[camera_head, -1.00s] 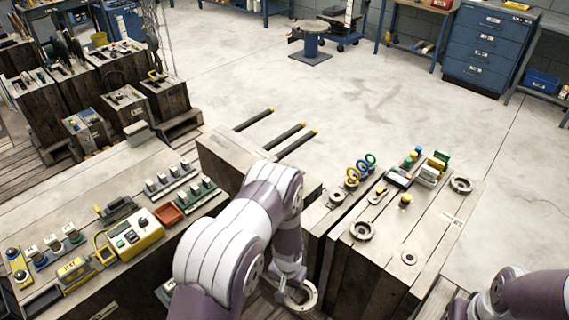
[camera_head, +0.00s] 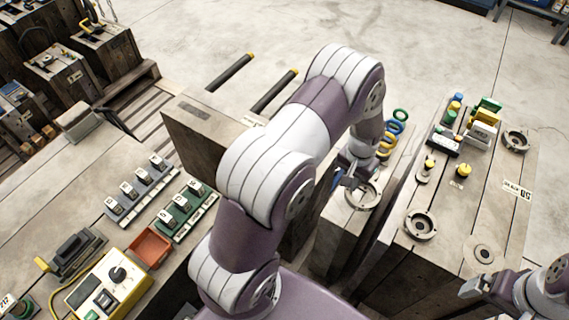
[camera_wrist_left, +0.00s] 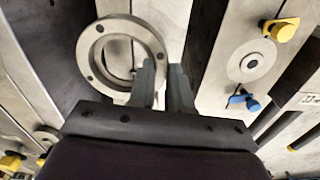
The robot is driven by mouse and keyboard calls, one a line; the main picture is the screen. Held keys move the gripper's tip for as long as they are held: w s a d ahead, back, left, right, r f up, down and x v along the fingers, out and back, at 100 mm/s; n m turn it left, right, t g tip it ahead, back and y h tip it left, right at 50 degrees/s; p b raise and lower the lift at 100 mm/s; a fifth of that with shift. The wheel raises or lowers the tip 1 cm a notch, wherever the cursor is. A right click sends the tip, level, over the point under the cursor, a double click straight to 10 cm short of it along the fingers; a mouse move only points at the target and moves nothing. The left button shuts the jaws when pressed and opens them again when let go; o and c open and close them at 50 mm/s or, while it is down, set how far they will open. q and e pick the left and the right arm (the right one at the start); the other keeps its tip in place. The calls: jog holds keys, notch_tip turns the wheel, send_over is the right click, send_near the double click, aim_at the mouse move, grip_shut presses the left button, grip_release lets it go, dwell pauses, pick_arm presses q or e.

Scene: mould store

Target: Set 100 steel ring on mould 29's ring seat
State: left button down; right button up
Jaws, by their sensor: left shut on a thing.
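My left gripper (camera_head: 345,181) is shut on the rim of a steel ring (camera_head: 366,202), a pale flat ring with small holes. In the left wrist view the steel ring (camera_wrist_left: 85,58) extends up and left of the fingertips (camera_wrist_left: 162,85). It appears above the narrow wooden block; the height of any gap cannot be told. Mould 29's number is not readable here, and I cannot tell which seat is its ring seat. A round seat with a dark centre (camera_wrist_left: 251,61) shows to the right in the wrist view. My right gripper (camera_head: 474,289) is at the lower right; its jaws are unclear.
The wide block at right carries other steel rings (camera_head: 421,226) (camera_head: 516,141), yellow knobs (camera_head: 463,170) and coloured parts. Blue, green and yellow eyelets (camera_head: 399,115) stand just beyond the held ring. A yellow control box (camera_head: 115,286) and red tray (camera_head: 149,246) lie at left.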

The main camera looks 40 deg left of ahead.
pick_arm(q)
jog(key=w+a+b, duration=0.1)
jog(key=b, duration=0.1)
jog(key=shift+a+b, duration=0.1)
jog(key=shift+b, duration=0.3)
jog(key=s+a+r+n, duration=0.2)
jog(key=a+n, duration=0.3)
jog(key=a, duration=0.4)
jog(key=s+a+r+n, duration=0.1)
jog(key=a+n, duration=0.3)
jog(key=a, duration=0.4)
jog(key=a+f+n+b, duration=0.1)
jog(key=f, duration=0.1)
jog(key=a+f+n+b, duration=0.1)
jog(key=f+n+b, duration=0.1)
jog(key=f, duration=0.1)
jog(key=a+f+n+b, duration=0.1)
jog(key=f, duration=0.1)
jog(key=shift+s+a+f, duration=0.15)
jog(key=shift+s+a, duration=0.15)
jog(key=shift+s, duration=0.05)
notch_tip(320, 180, down, 4)
jog(key=b, duration=0.4)
jog(key=shift+f+b, duration=0.2)
jog(key=shift+b, duration=0.15)
pick_arm(e)
notch_tip(320, 180, down, 13)
